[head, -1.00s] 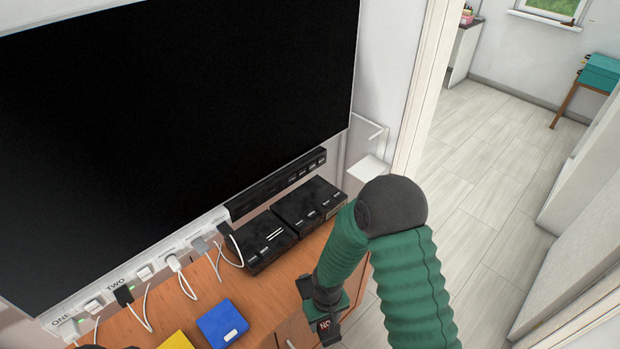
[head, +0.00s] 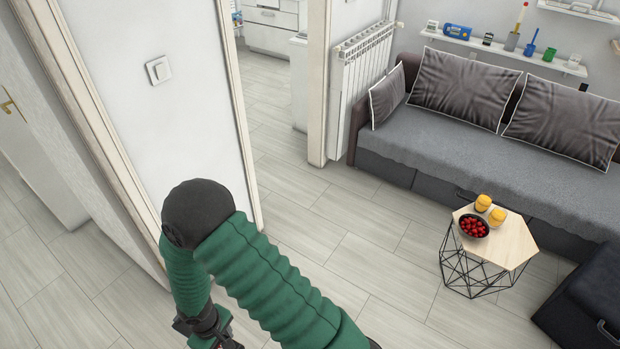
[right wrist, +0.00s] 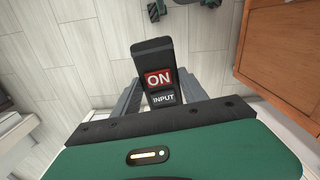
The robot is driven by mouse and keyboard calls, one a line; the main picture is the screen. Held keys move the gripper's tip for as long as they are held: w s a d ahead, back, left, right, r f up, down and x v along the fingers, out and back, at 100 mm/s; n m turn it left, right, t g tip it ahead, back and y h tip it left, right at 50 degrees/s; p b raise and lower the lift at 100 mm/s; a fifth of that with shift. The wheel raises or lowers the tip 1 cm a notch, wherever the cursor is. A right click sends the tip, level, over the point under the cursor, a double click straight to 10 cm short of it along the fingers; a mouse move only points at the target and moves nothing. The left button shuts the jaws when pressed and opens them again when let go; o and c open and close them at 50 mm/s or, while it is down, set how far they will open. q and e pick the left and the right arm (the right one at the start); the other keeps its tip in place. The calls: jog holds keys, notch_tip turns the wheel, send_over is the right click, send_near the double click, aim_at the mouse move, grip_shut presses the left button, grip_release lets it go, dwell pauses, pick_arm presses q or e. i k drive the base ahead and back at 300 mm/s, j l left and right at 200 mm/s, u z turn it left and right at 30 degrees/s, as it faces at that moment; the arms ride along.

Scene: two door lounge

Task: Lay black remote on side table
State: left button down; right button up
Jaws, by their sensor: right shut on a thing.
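The black remote (right wrist: 153,52), with a red "ON" label and the word "INPUT", is in my right gripper (right wrist: 160,92) in the right wrist view. The grey fingers are shut on its near end, and its far end sticks out beyond them. In the head view my right gripper (head: 208,334) is low at the bottom edge, partly cut off, and the remote is hard to make out there. The side table (head: 518,243) has a light wooden hexagonal top on a black wire frame. It stands at the right, well away from the gripper. My left gripper is not in view.
A grey sofa (head: 450,150) stands behind, a dark ottoman (head: 585,310) to the right. A door frame (head: 235,120) is at left. Floor between is open.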

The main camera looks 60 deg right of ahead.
aim_at(510, 245)
jog(key=l+z, duration=0.2)
jog(key=z, duration=0.2)
jog(key=l+z, duration=0.15)
jog(key=z, duration=0.3)
jog(key=l+z, duration=0.15)
jog(key=z, duration=0.25)
jog(key=i+l+z, duration=0.15)
jog(key=z, duration=0.25)
jog(key=l+z, duration=0.1)
jog(key=z, duration=0.3)
jog(key=i+l+z, duration=0.3)
jog(key=i+z, duration=0.15)
jog(key=i+l+z, duration=0.15)
jog(key=i+z, duration=0.75)
jog(key=i+j, duration=0.1)
jog(key=i, duration=0.3)
jog(key=i+j, duration=0.1)
jog(key=i, duration=0.25)
